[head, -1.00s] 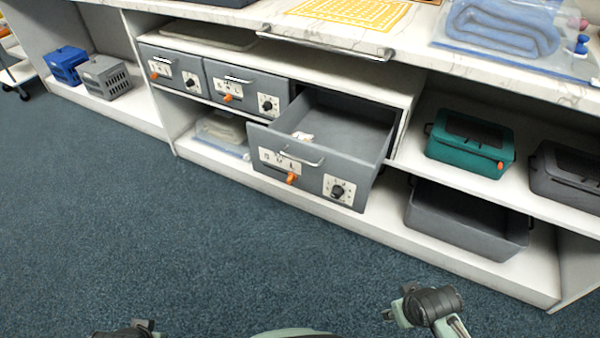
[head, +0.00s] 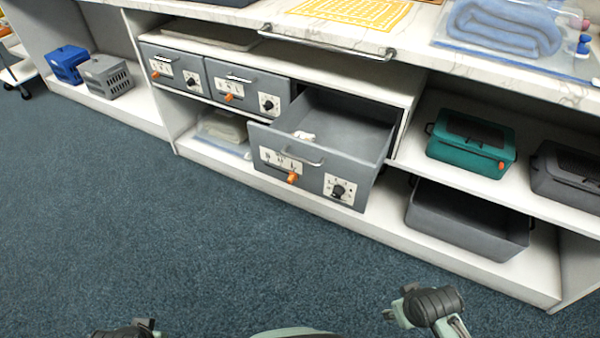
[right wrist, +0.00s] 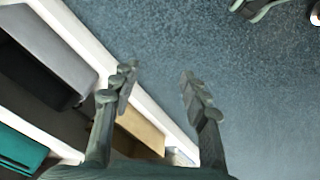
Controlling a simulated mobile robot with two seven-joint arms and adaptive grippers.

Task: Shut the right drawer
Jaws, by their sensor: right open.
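The right drawer (head: 310,166) is grey, with a bar handle, an orange knob and a black dial on its front. Neither arm touches the drawer.
Two closed grey drawers (head: 245,86) stand left of it. A teal box (head: 470,145) and an open grey bin (head: 465,225) sit on the shelves at right. A rail (head: 325,43) runs along the counter edge above. The blue carpet in front is clear.

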